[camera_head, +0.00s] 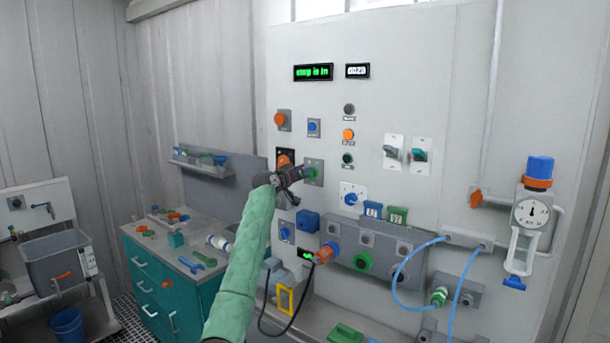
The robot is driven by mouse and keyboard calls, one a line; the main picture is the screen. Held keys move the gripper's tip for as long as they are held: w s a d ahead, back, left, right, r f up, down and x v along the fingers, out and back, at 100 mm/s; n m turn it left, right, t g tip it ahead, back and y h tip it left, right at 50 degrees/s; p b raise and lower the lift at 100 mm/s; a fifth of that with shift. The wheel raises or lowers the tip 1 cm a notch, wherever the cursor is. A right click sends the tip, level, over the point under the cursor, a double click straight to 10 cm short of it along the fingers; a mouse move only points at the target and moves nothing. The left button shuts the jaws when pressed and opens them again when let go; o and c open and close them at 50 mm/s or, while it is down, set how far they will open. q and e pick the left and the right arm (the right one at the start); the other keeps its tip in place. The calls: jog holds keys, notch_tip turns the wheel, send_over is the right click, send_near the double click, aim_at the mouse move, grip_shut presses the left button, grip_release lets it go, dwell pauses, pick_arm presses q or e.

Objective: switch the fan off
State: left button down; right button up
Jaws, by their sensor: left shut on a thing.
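My left gripper (296,174) reaches up from the lower left on its green-sleeved arm to the upright control panel (440,70). No fan shows, and the labels are too small to tell which control is the fan switch. Two rocker-like switches, one grey (391,152) and one green (420,155), sit on white plates to the right. My right gripper is not in view.
An orange knob (284,159) is close by the gripper. A blue knob (351,199) and a row of fittings on a grey box (385,254) sit lower right. A black cable and blue hoses hang below. A teal-drawered bench (160,290) stands left.

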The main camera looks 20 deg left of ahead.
pick_arm(q)
jog(key=shift+n, duration=0.4)
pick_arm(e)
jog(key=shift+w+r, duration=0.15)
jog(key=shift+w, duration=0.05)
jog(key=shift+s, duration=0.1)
pick_arm(q)
jog(key=c, duration=1.5)
grip_release()
jog(key=shift+a, duration=0.1)
jog(key=shift+o, duration=0.2)
jog(key=shift+s, duration=0.1)
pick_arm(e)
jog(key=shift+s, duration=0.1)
